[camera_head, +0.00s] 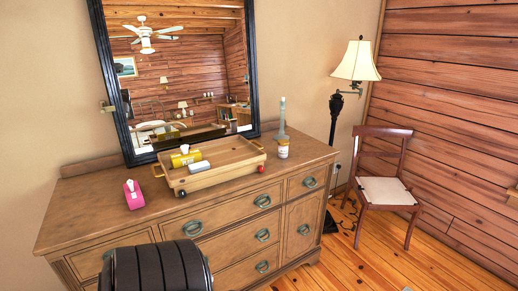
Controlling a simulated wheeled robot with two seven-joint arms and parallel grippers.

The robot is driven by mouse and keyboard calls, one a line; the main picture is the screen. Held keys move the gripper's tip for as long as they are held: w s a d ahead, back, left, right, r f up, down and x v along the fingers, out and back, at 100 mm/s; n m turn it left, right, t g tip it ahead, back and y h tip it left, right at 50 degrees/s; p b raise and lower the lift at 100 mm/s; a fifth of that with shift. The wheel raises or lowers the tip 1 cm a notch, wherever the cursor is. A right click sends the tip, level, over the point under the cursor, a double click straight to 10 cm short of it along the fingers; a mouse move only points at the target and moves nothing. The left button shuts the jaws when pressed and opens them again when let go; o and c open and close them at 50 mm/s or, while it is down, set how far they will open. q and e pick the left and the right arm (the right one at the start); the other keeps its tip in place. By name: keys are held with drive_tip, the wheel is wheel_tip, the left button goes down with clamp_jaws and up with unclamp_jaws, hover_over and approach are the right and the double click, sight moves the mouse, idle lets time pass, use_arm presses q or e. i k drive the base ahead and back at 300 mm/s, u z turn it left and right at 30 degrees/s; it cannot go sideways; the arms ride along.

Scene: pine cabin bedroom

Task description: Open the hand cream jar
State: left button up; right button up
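A small white jar (283,149) with a yellowish label band stands upright on the right part of the wooden dresser top. It looks like the hand cream jar, but its label is too small to read. Its top looks covered, though the lid's detail is too small to make out. Neither of my grippers shows in the head view.
A mirror stands behind. A black ribbed object (155,270) stands in front. A chair (385,190) and floor lamp (357,62) are right.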

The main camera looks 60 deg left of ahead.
sight(283, 151)
drive_tip(key=u, duration=1)
drive_tip(key=i, duration=0.9)
drive_tip(key=u, duration=0.9)
